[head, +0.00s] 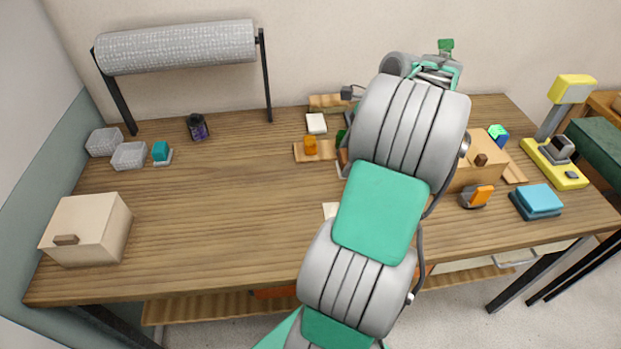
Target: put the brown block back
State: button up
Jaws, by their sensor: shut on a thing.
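My gripper (437,72) is at the top of the head view, raised in front of the wall beyond the back of the desk. It is small and partly hidden by my own arm. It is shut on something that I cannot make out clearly. A small dark green piece (446,45) shows just above it; whether this is held or part of the gripper I cannot tell. No loose brown block can be made out for certain. A small brown piece (481,159) shows on the tan box (462,178) at the right, and may be its handle.
My arm hides the desk's middle right. A cream box (90,228) and grey bins (129,156) stand left; a paper roll (178,46) stands behind. An orange block (310,145) is on a wooden board. Blue (538,200) and yellow (556,165) devices stand right. The desk's left middle (220,210) is clear.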

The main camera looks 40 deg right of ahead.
jog(key=w+f, duration=0.3)
jog(key=w+a+f+b, duration=0.1)
jog(key=w+f, duration=0.2)
jog(key=w, duration=0.1)
jog(key=w+f+b, duration=0.1)
jog(key=w+f, duration=0.1)
jog(key=w, duration=0.2)
jog(key=shift+w+a+f, duration=0.2)
jog(key=shift+f, duration=0.2)
notch_tip(320, 180, down, 3)
jog(key=shift+w+f+b, duration=0.15)
jog(key=shift+f+b, duration=0.05)
jog(key=shift+b, duration=0.4)
jog(key=shift+r, duration=0.1)
jog(key=o, duration=1.5)
jog(key=shift+c, duration=0.2)
